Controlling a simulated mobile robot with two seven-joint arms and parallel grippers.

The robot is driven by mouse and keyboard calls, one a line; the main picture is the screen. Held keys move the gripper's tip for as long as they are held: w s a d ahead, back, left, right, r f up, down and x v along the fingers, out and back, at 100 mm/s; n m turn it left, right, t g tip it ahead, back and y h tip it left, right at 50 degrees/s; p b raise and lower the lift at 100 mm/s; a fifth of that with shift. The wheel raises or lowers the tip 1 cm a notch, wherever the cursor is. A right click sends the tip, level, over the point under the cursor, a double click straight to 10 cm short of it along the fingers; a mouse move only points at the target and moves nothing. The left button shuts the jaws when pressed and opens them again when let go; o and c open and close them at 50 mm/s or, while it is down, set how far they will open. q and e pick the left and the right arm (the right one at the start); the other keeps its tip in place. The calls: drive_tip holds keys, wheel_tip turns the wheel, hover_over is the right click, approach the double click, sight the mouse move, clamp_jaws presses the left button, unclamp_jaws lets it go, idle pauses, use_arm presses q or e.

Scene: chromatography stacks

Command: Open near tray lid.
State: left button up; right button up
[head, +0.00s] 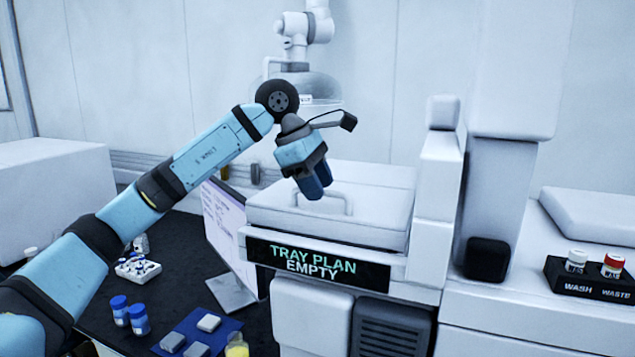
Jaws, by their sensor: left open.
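The near tray lid (375,208) is a flat white cover on top of the white instrument, and it looks shut. A thin white handle (345,201) stands up from its top. My left gripper (314,192) points down over the lid at the handle's left part. Its dark blue fingers hide some of the handle, and I cannot tell whether they touch it. The gripper is open. My right gripper does not show.
A monitor (226,228) stands left of the instrument. Blue-capped bottles (130,314), a white vial rack (138,269) and a blue mat (226,327) lie on the dark bench. A white column (437,190) rises right of the lid. A wash and waste holder (590,284) stands at far right.

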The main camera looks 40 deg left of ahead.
use_arm(q)
clamp_jaws()
